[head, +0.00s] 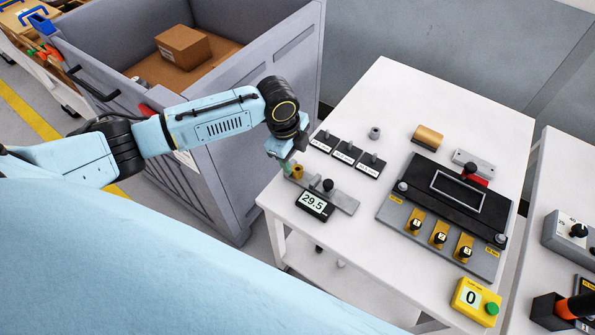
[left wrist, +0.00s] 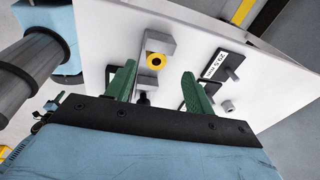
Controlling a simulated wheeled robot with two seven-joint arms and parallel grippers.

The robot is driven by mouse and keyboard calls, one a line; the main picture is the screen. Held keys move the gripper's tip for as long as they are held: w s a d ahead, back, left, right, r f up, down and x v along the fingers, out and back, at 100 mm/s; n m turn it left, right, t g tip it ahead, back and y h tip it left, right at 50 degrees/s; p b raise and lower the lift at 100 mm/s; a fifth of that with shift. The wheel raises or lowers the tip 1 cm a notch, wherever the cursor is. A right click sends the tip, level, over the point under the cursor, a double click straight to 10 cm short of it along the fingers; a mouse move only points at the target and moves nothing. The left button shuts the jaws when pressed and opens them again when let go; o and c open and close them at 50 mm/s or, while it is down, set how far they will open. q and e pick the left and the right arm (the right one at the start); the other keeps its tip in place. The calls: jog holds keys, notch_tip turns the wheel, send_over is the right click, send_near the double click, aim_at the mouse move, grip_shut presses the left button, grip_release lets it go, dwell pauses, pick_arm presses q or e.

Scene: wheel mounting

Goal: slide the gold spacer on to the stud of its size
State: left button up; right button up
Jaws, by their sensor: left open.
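The gold spacer (head: 297,172) sits in the grey gauge (head: 343,200), whose display reads 29.5. In the left wrist view the spacer (left wrist: 156,61) shows its ring end between grey blocks. My left gripper (head: 287,165) is at the gauge's left end, close to the spacer. In the left wrist view its green fingers (left wrist: 159,72) are apart, with the spacer just beyond their tips. Several studs stand on black labelled plates (head: 347,152) behind the gauge; their labels are too small to read in the head view. My right gripper is out of view.
A black and grey fixture (head: 450,205) with numbered knobs fills the right side. A yellow counter box (head: 475,302) reads 0. A grey bin (head: 215,130) stands left.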

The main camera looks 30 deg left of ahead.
aim_at(296, 167)
pick_arm(q)
jog(key=f, duration=0.5)
jog(key=shift+d+b, duration=0.3)
jog(key=shift+b, duration=0.1)
jog(key=c, duration=1.1)
